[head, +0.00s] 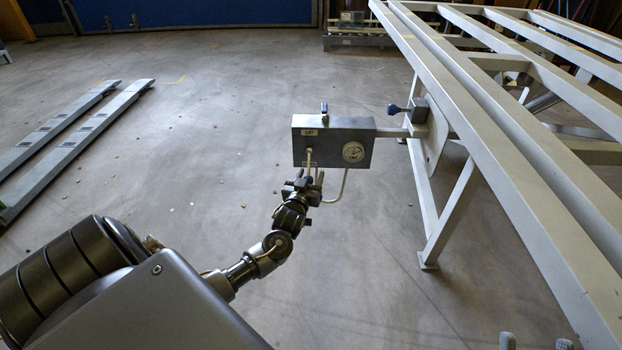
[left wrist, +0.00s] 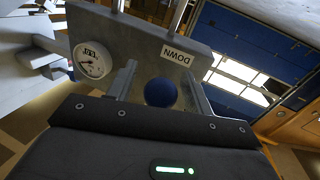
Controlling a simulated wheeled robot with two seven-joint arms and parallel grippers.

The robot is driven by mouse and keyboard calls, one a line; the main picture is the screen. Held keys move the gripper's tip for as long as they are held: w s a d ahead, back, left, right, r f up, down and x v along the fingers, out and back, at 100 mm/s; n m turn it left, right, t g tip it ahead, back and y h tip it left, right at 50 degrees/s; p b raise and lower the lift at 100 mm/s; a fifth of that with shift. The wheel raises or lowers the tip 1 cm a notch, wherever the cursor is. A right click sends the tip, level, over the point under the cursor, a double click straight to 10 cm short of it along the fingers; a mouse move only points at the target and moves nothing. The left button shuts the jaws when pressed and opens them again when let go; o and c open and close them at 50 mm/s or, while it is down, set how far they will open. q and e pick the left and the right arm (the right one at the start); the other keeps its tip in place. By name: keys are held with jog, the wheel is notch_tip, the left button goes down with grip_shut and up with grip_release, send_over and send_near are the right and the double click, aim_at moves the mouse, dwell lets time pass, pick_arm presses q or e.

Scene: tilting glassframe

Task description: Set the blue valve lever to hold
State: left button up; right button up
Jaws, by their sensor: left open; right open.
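The grey valve box (head: 333,148) is mounted on an arm of the frame and carries a round gauge (head: 353,152) and a small label. My left gripper (head: 305,178) is open just in front of and below the box. In the left wrist view, a blue ball knob (left wrist: 160,92) appears between its open fingers (left wrist: 158,88), with no clear contact. The box label there reads DOWN (left wrist: 177,55). My right gripper (head: 536,343) shows only its open fingertips at the bottom edge.
The large pale steel frame (head: 500,110) fills the right side. A dark blue knob (head: 393,109) sits beside its mounting bracket. A thin pipe (head: 345,185) hangs under the box. Two long metal forks (head: 75,145) lie at left; the floor between is open.

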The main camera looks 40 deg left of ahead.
pick_arm(q)
jog(key=shift+w+a, duration=0.1)
jog(key=shift+w, duration=0.15)
grip_shut()
dwell(0.3)
